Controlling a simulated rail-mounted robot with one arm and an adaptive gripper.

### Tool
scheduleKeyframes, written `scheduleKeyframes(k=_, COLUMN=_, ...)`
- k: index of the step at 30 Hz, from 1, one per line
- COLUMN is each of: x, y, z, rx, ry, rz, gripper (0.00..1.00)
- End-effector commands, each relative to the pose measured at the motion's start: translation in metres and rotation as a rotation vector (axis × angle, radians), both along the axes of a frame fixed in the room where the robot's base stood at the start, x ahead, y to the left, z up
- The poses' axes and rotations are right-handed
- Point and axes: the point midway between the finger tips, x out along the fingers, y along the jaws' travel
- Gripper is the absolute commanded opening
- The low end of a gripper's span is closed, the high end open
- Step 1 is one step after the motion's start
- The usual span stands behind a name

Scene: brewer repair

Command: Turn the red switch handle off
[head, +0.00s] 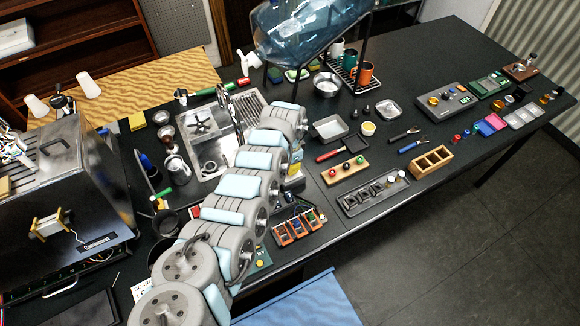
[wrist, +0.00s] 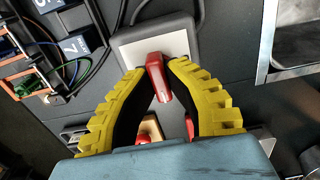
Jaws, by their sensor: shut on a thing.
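The red switch handle (wrist: 158,84) shows in the upper middle of the wrist view. It sticks out from a pale plate on a grey switch box (wrist: 186,30). My gripper (wrist: 157,74) has its two ridged yellow fingers on either side of the handle, closed on it near its base. The handle's free end points down the picture, between the fingers. In the head view my arm reaches over the table and hides most of the gripper and the handle.
An orange-framed rack (head: 298,229) stands close to the switch, and its wires show at the wrist view's upper left. A wooden block with coloured knobs (head: 345,172) and a grey tray of dark parts (head: 374,196) lie to the right. The sink (head: 209,158) is behind my arm.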

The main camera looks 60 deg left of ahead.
Motion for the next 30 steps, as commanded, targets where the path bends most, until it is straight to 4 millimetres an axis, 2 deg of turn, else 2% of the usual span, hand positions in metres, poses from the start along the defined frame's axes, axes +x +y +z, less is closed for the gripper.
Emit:
scheduleKeyframes(k=8, x=0.001, y=-0.0007, z=-0.0002, rx=0.001, ry=0.0, rz=0.086, gripper=0.0)
scheduleKeyframes(k=14, x=0.0008, y=-0.0009, z=-0.0018, rx=0.002, ry=-0.001, rz=0.213, gripper=0.0)
scheduleKeyframes(k=30, x=0.0014, y=-0.0002, z=-0.0038, rx=0.003, ry=-0.002, rz=0.697, gripper=0.0)
